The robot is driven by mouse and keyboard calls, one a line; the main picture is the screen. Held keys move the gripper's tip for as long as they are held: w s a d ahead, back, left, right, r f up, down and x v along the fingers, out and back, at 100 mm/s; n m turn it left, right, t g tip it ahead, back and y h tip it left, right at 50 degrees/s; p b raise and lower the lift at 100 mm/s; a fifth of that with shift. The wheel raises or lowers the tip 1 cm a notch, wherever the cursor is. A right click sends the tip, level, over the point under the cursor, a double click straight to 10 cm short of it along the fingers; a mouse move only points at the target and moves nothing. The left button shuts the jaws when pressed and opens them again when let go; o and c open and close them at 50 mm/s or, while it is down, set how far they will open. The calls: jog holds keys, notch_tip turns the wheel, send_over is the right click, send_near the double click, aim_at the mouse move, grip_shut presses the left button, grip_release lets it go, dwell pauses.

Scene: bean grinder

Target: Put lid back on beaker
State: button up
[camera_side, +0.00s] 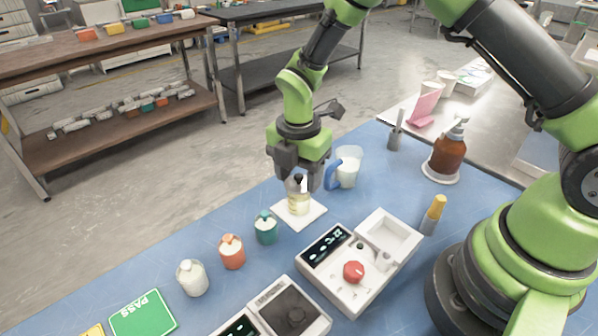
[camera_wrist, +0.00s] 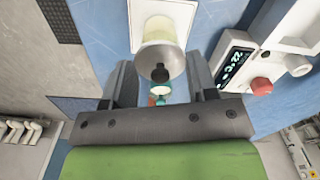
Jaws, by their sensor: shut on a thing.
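The beaker (camera_side: 298,206) is clear with pale yellow contents and stands upright on a white square pad (camera_side: 312,217). In the wrist view the beaker (camera_wrist: 160,30) is partly hidden behind the lid. The round grey lid (camera_wrist: 165,58) has a black knob (camera_wrist: 160,73), and the knob also shows in the side view (camera_side: 298,180). My gripper (camera_side: 300,184) points down over the beaker, its fingers shut on the lid. In the wrist view my gripper (camera_wrist: 162,72) has a finger on each side of the lid. I cannot tell whether the lid touches the beaker rim.
A blue-handled pitcher (camera_side: 348,168) stands close behind right. Small green (camera_side: 266,227), orange (camera_side: 232,251) and white (camera_side: 192,277) jars line the front left. A white device with a red knob (camera_side: 353,271) sits to the front right. A brown pump bottle (camera_side: 449,152) stands farther right.

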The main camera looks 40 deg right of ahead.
dwell(0.3)
jog(key=o, duration=1.3)
jog(key=shift+r, duration=3.5)
grip_shut()
jog(key=shift+f, duration=0.15)
jog(key=shift+f, duration=2.7)
